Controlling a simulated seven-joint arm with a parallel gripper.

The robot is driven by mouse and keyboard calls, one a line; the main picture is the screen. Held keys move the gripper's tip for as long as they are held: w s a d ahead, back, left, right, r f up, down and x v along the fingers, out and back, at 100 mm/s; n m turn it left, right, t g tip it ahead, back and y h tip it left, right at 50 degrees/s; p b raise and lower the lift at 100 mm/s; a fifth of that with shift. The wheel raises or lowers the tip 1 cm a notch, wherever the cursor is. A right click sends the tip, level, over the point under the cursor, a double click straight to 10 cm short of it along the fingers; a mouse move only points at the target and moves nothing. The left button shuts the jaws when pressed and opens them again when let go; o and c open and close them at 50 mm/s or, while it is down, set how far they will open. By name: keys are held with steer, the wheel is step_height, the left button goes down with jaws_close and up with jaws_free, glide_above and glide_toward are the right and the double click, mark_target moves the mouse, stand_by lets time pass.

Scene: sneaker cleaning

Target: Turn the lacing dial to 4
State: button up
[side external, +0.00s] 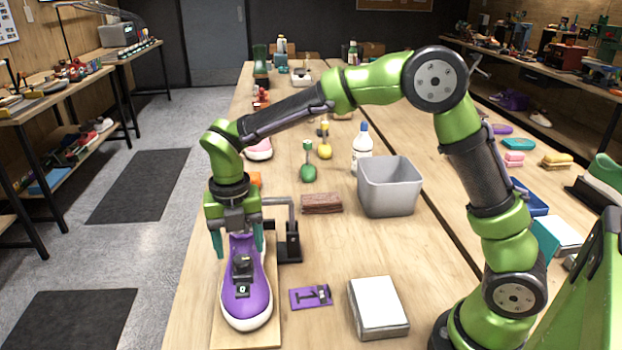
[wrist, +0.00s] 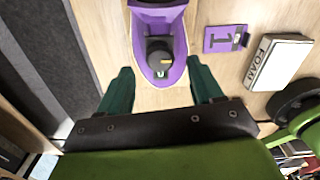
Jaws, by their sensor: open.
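The purple sneaker (side external: 263,285) with a white sole lies on a wooden board, toe toward the camera in the side external view. Its dark lacing dial (side external: 243,264) sits on top of the shoe, with a small display (side external: 242,290) in front that seems to read 0. In the wrist view the round dial (wrist: 159,57) has an orange mark on its face; the display below is too small to read surely. My gripper (side external: 239,250) points down over the shoe, open and empty. In the wrist view its green fingers (wrist: 160,68) stand wide apart on either side of the shoe.
A black post with a grey arm (side external: 290,230) stands close right of the shoe. The floor is left of the table edge.

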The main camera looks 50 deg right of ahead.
mark_target(241, 259)
steer(key=shift+f, duration=1.75)
steer(key=c, duration=1.1)
